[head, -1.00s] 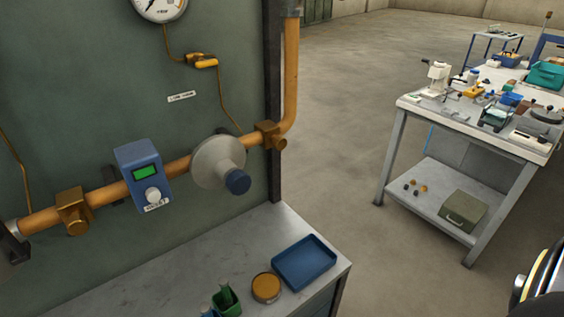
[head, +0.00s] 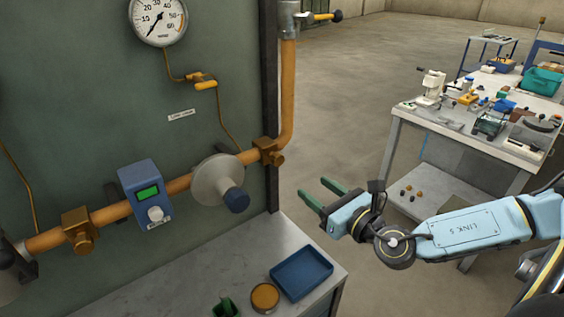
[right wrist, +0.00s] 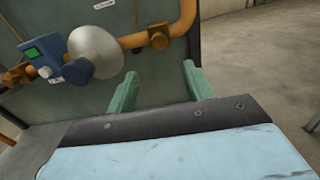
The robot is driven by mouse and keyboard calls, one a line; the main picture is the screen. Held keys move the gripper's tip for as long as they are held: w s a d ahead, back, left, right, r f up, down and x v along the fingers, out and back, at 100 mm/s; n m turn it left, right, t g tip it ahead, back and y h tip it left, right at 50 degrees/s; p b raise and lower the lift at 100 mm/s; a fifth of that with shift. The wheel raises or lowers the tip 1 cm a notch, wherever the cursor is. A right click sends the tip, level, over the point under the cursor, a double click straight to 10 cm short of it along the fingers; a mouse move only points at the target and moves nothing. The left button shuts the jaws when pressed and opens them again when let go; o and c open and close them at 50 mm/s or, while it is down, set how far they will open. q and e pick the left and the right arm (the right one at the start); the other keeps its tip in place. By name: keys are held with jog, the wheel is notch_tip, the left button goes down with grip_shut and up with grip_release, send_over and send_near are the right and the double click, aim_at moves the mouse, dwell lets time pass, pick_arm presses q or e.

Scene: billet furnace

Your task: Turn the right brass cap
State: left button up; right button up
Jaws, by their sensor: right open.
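The right brass cap (head: 277,159) sticks out of the front of a brass block (head: 266,148) at the right end of the orange pipe, by the panel's edge. It also shows in the right wrist view (right wrist: 159,41), above and beyond the fingers. A similar brass block with a left cap (head: 83,246) sits at the pipe's left part. My right gripper (head: 315,190) is open and empty, its two green fingers apart and pointing left towards the panel. It is to the right of and below the right cap, not touching it. My left gripper is out of view.
Left of the right cap, a grey disc with a dark blue knob (head: 237,200) and a blue meter box (head: 147,190) project from the pipe. A grey bench below holds a blue tray (head: 301,273) and an orange-topped round tin (head: 265,297). A cluttered worktable (head: 462,138) stands right.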

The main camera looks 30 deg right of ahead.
aim_at(280, 162)
jog(key=w, duration=0.4)
jog(key=w+p, duration=0.1)
jog(key=w, duration=0.2)
jog(key=w+a, duration=0.1)
jog(key=w, duration=0.3)
jog(key=shift+w+r+p, duration=0.1)
jog(key=shift+w+p, duration=0.2)
jog(key=shift+p, duration=0.1)
jog(key=shift+w, duration=0.8)
jog(key=c, duration=1)
